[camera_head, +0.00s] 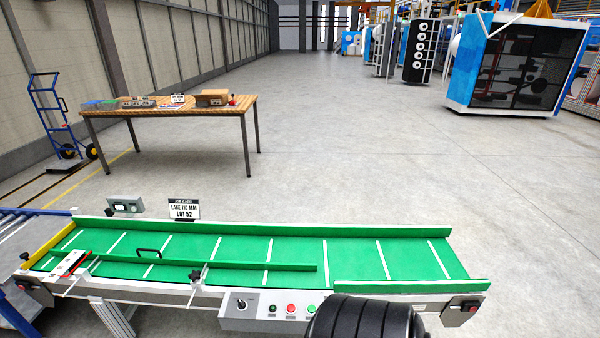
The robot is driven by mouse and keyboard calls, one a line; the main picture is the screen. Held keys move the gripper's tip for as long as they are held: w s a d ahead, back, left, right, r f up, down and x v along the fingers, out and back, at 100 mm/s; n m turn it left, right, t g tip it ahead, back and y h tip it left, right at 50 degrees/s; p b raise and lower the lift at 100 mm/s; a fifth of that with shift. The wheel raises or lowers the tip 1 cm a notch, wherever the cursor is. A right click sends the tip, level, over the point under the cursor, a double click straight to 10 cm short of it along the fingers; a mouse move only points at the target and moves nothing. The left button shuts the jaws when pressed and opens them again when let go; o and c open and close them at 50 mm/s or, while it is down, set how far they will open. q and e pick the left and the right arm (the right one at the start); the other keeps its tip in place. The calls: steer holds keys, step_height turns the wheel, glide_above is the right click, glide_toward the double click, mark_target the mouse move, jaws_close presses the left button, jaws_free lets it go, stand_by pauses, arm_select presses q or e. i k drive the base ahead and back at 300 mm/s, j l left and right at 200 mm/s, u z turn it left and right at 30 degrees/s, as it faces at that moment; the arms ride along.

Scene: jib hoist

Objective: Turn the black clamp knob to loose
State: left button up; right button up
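A green conveyor belt (345,258) with white cross lines runs across the lower part of the head view. A low green guide rail (260,266) lies along its near side, with a black handle (149,253) on it. A black knob (195,276) sits at the near edge on a bracket by the rail. Another black knob (25,256) is at the left end of the conveyor. I cannot tell from this view whether either knob is tight or loose. Neither of my grippers is in view.
A control box (255,308) with a selector and buttons hangs on the near side. A sign (185,209) reading "LANE 110 MM, LOT 52" stands at the far edge. A wooden table (165,108) and blue hand truck (50,115) stand behind.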

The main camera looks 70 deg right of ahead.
mark_target(194, 276)
steer(key=z, duration=1.65)
